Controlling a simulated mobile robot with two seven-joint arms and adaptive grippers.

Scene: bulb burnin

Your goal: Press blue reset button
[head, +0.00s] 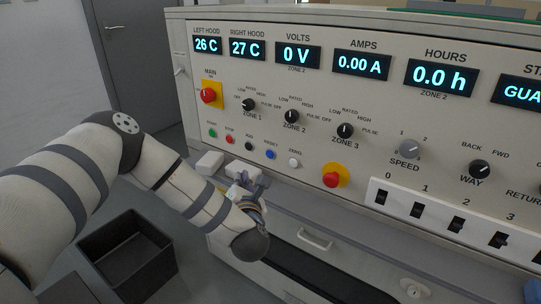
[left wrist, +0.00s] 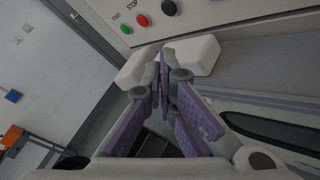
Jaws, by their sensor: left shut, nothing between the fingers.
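The blue reset button (head: 271,154) is on the sloping panel, in the row of small buttons between the black ACK button (head: 249,146) and the white button (head: 294,162). It is not visible in the left wrist view. My left gripper (head: 246,180) is below that row, lower than the blue button and a little to its left, and apart from it. In the left wrist view the left gripper (left wrist: 162,60) has its fingers together with nothing between them. My right gripper is in neither view.
Two white blocks (head: 210,162) (head: 240,169) stick out below the buttons, close to the left gripper. Green (left wrist: 126,29) and red (left wrist: 143,20) buttons sit nearby. A red knob on yellow (head: 332,180) is right of the row. A dark open bin (head: 103,236) stands on the floor.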

